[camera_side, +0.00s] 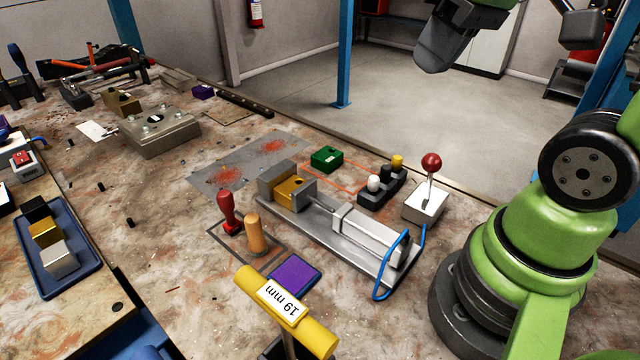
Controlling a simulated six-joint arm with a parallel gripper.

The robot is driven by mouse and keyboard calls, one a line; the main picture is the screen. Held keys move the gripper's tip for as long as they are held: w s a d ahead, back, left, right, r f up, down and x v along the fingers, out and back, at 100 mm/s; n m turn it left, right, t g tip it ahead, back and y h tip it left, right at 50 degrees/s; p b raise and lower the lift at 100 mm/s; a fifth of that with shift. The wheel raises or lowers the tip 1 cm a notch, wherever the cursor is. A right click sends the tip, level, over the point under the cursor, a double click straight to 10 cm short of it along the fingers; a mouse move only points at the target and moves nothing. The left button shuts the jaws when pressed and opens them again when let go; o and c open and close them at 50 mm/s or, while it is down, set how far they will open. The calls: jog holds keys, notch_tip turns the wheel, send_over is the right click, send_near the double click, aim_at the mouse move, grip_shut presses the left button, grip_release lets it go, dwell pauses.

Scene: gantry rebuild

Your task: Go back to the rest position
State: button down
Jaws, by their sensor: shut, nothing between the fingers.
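My gripper (436,56) hangs in the air at the top of the view, high above the floor behind the bench. Its dark fingers look shut, and nothing shows between them. It is well clear of the bench and touches nothing. The top of my arm is cut off by the upper edge.
The bench holds a vise-like clamp with a brass block (292,192), a red-knobbed lever box (427,204), a green box (326,159), stamps, a purple pad (295,274), and a blue tray (58,248) of blocks. A yellow "19 mm" handle (285,310) stands in front. A blue post (345,55) rises behind.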

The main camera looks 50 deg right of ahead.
jog(key=shift+s+a+r+m+t+y, duration=0.15)
jog(key=shift+s+a+m+t+y, duration=0.1)
jog(key=shift+s+a+m+t, duration=0.45)
jog(key=shift+s+a+r+m+t+y, duration=0.15)
jog(key=shift+s+a+m+t+y, duration=0.2)
jog(key=shift+s+a+t, duration=0.5)
